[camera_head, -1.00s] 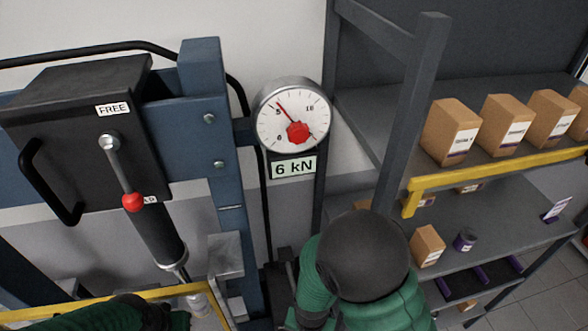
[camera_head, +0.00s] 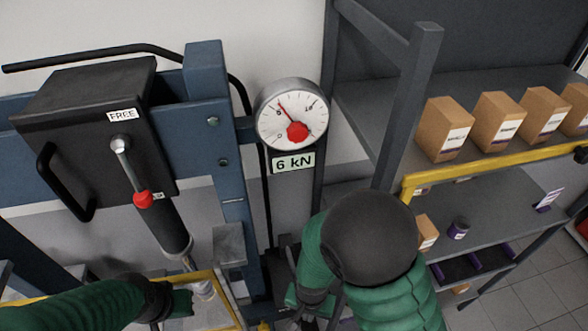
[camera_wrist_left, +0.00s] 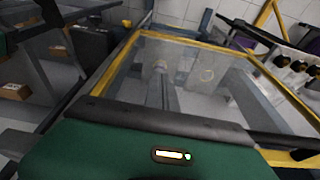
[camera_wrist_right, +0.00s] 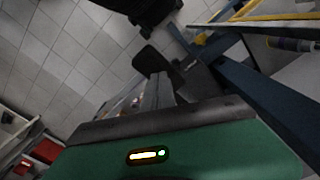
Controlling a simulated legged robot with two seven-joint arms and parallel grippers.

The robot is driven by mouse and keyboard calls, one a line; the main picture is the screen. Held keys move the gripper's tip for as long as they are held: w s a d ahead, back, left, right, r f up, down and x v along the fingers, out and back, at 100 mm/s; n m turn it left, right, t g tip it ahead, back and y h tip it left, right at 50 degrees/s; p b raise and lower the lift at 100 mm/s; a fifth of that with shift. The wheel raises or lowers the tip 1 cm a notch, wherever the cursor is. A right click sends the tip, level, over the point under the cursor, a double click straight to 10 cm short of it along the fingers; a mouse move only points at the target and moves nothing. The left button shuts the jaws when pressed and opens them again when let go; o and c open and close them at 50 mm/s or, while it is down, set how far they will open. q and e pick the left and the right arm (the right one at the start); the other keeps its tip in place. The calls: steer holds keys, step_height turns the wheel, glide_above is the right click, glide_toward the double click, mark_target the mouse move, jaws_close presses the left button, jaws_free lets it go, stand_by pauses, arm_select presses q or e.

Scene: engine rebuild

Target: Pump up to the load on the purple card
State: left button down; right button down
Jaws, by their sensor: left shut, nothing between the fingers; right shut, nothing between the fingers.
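The round gauge (camera_head: 291,115) shows its red needle near the 5 mark, and the plate (camera_head: 293,161) under it reads "6 kN". A lever with a red knob (camera_head: 143,199) hangs down from its pivot, away from the "FREE" label (camera_head: 122,115); the knob partly covers a lower label. A small white and purple card (camera_head: 548,199) stands on the right shelf, too small to read. My right gripper (camera_wrist_right: 157,92) is shut and empty, low below the gauge, close to a dark part (camera_wrist_right: 150,62). My left gripper (camera_wrist_left: 163,90) is shut and empty, by the yellow-framed guard.
The blue press frame (camera_head: 227,170) and black box (camera_head: 85,120) fill the left. The yellow-edged clear guard (camera_wrist_left: 190,42) is in front of my left gripper. Grey shelves (camera_head: 480,165) with brown boxes (camera_head: 445,130) and a purple-labelled tin (camera_head: 458,229) stand to the right.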

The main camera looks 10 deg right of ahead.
steer(key=shift+w, duration=0.1)
steer(key=shift+w+r, duration=0.1)
step_height(320, 180, up, 4)
steer(key=shift+f, duration=0.1)
steer(key=shift+r, duration=0.5)
steer(key=shift+f, duration=0.1)
